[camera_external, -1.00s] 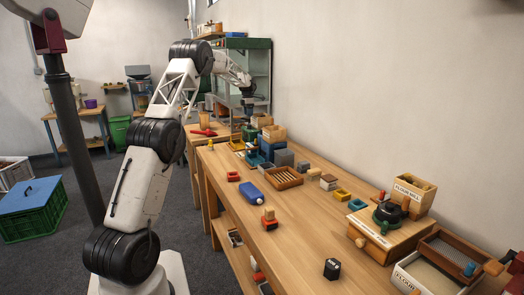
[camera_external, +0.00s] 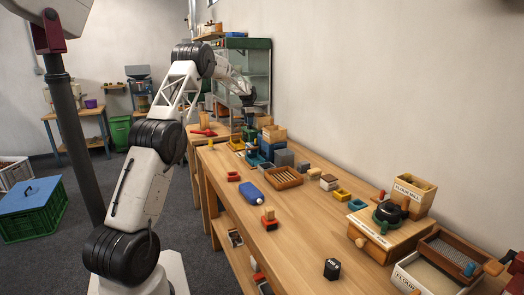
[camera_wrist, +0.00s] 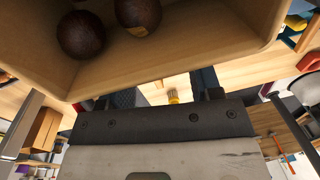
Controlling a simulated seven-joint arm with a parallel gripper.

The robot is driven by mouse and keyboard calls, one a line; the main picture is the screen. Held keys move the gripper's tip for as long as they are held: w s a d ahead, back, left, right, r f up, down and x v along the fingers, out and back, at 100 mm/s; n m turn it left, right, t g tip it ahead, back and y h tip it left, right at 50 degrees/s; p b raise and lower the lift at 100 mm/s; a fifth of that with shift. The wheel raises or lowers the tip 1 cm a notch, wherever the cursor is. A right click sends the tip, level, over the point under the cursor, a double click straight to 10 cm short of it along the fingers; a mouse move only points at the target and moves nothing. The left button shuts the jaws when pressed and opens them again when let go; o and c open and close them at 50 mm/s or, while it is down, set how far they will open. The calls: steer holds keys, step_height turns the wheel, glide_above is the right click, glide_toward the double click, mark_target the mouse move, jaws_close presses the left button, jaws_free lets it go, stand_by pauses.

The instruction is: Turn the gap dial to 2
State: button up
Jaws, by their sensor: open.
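My gripper (camera_external: 249,104) is at the far end of the bench in the external view, above the cluster of boxes. It also shows in the wrist view (camera_wrist: 166,91), with its fingers apart and nothing seen held between them. A mill (camera_external: 388,213) with a dark round top and a green rim stands on a wooden base at the right of the bench, far from my gripper. A gap dial cannot be made out for certain in either view, and no number can be read.
A wooden box (camera_wrist: 190,62) with dark round chestnuts (camera_wrist: 81,36) fills the top of the wrist view, close to my gripper. A box labelled FLOUR MILL (camera_external: 416,193) stands behind the mill. A blue bottle (camera_external: 249,192) lies on the bench (camera_external: 310,235), whose front middle is mostly clear.

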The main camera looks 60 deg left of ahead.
steer(key=shift+d+f, duration=0.1)
steer(key=shift+f, duration=1)
steer(key=c, duration=0.9)
